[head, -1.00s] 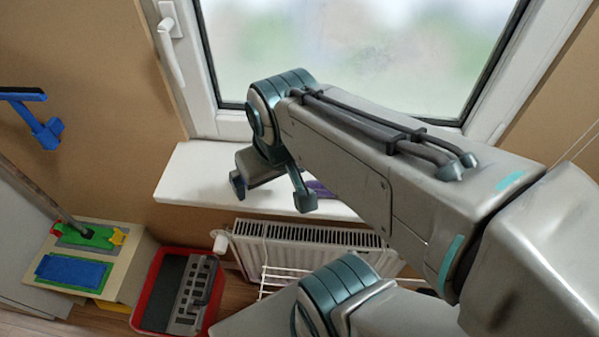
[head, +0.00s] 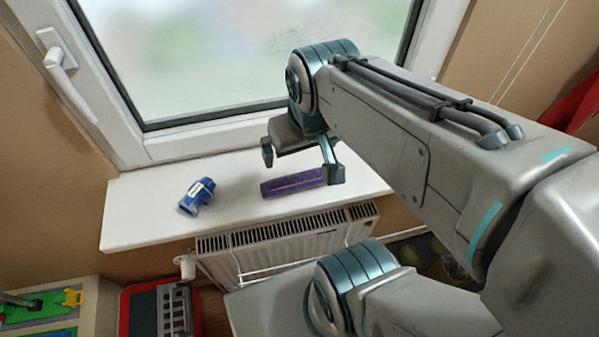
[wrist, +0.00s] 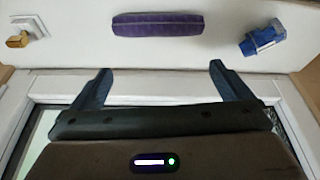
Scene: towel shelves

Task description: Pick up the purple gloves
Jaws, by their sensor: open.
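The purple gloves (head: 285,186) appear as a long, narrow purple bundle lying flat on the white windowsill (head: 138,212). My gripper (head: 300,163) is open and empty above the sill, close to the gloves. One finger overlaps the bundle's right end in the head view; I cannot tell whether they touch. In the wrist view the whole purple bundle (wrist: 157,23) lies crosswise beyond the two spread fingertips (wrist: 160,70), with a visible gap between.
A blue object (head: 197,195) with a white label lies on the sill left of the gloves. The window frame (head: 200,146) rises behind the sill. A white radiator (head: 285,245) is below it. A red tray (head: 125,312) stands at lower left.

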